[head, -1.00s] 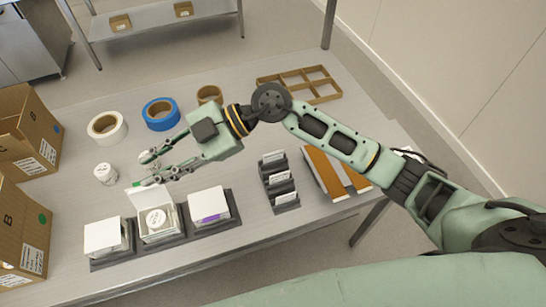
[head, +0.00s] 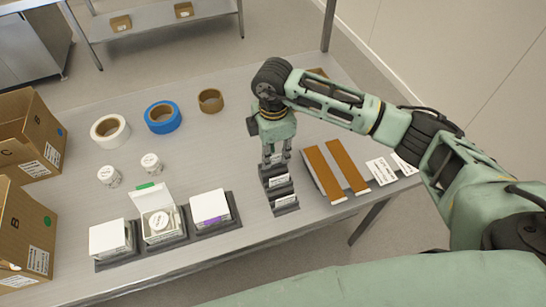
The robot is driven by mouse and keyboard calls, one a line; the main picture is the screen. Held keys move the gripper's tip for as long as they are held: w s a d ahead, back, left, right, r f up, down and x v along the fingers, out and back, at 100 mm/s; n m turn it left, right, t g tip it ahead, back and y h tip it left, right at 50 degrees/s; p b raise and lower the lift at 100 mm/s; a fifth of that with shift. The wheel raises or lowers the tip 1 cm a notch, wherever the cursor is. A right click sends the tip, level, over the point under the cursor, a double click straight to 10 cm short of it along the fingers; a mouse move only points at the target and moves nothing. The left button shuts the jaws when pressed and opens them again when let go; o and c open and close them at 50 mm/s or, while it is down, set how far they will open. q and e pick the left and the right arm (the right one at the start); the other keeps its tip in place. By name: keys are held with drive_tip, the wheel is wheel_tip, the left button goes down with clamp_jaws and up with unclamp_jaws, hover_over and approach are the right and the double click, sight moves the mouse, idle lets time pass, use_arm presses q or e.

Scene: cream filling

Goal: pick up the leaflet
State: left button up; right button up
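White folded leaflets stand in a dark stepped holder (head: 281,192) near the front middle of the table. The front leaflet (head: 285,201) and the middle leaflet (head: 278,180) show clearly. The back leaflet (head: 277,158) is partly covered by my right gripper (head: 277,157). This gripper points down over the back slot, with its two fingers apart, one to each side of that leaflet. Whether they touch it cannot be made out. My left gripper is not in view.
Left of the holder, a dark tray (head: 183,241) carries white boxes; the middle box (head: 159,212) is open with a jar inside. Two jars, including one (head: 152,163), and tape rolls (head: 163,116) stand behind. Brown strips (head: 323,172) and white cards (head: 381,171) lie right. Cartons (head: 28,232) stand far left.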

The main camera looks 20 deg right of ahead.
drive_tip(key=shift+f, duration=1.05)
clamp_jaws()
drive_tip(key=shift+r, duration=0.1)
drive_tip(key=shift+r+b, duration=0.3)
drive_tip(key=shift+r, duration=0.3)
wheel_tip(320, 180, up, 3)
drive_tip(key=shift+f+b, duration=0.1)
drive_tip(key=shift+b, duration=0.5)
drive_tip(key=s+d+r+b, duration=0.2)
drive_tip(key=s+d+r, duration=0.2)
drive_tip(key=s+r, duration=0.3)
drive_tip(key=shift+s, duration=2)
